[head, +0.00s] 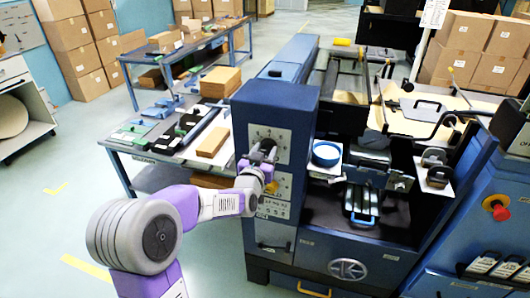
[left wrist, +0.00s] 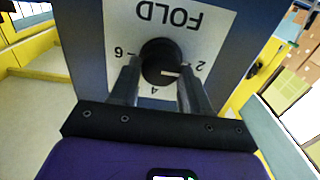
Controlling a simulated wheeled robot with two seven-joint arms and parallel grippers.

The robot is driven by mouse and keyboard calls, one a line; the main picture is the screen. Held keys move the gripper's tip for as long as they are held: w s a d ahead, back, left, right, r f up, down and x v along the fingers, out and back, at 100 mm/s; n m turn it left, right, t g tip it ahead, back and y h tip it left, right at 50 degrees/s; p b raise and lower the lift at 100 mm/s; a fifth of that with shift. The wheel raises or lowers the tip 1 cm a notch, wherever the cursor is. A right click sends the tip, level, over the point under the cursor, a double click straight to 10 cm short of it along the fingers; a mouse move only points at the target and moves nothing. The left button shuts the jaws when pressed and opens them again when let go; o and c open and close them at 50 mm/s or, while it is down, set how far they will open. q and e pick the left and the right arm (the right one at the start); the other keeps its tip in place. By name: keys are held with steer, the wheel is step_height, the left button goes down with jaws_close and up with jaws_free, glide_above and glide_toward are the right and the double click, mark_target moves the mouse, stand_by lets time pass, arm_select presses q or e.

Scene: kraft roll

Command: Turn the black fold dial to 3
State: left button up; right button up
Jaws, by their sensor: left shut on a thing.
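The black fold dial (left wrist: 161,62) sits on a white plate marked FOLD (left wrist: 200,20), which appears upside down in the left wrist view. The numbers 2, 4 and 6 are readable around it. A short white mark on the dial lies on its side toward the 2 and the right finger; its exact reading is partly hidden by the finger. My left gripper (left wrist: 156,84) is shut on the dial, one finger on each side. In the head view my left gripper (head: 260,168) is at the upper plate of the blue column (head: 265,105). My right gripper is not in view.
Another marked plate (head: 273,208) is lower on the same column. The blue machine (head: 350,250) extends to the right, with a blue tape roll (head: 326,153) and a red button (head: 496,207). A worktable (head: 165,150) with boxes and tools stands to the left.

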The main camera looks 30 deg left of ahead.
arm_select(q)
steer(key=m+b, duration=0.1)
steer(key=m, duration=0.3)
steer(key=shift+d, duration=0.1)
steer(key=m, duration=0.4)
steer(key=shift+m, duration=0.3)
stand_by(0.5)
steer(key=o, duration=1)
steer(key=shift+s+d, duration=0.1)
steer(key=v, duration=0.7)
steer(key=shift+s+p, duration=0.15)
steer(key=shift+p, duration=0.2)
steer(key=shift+f, duration=0.1)
